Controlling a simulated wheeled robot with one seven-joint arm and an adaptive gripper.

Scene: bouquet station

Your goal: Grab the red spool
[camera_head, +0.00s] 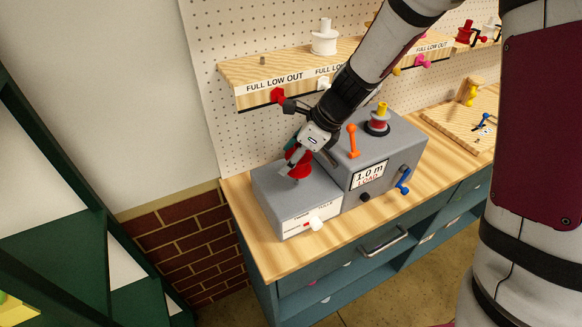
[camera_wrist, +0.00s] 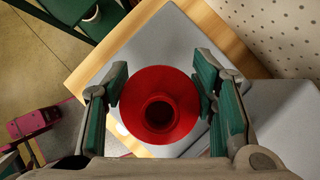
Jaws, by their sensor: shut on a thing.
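The red spool (camera_head: 301,170) is at the top of the low grey box (camera_head: 265,190) at the left end of the bench. In the wrist view the red spool (camera_wrist: 180,85) is seen from above, a round flange with a dark centre hole. My gripper (camera_head: 297,160) reaches down over the box with its fingers around the spool. Whether the spool's underside touches the box is hidden.
A taller grey box (camera_head: 405,150) with a "1.0 m" display stands to the right, with an orange lever (camera_head: 352,140), a blue lever (camera_head: 403,181) and a yellow-topped spool (camera_head: 378,120). A wooden shelf (camera_head: 240,72) holding a white spool (camera_head: 324,38) is above, on the pegboard (camera_head: 215,110).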

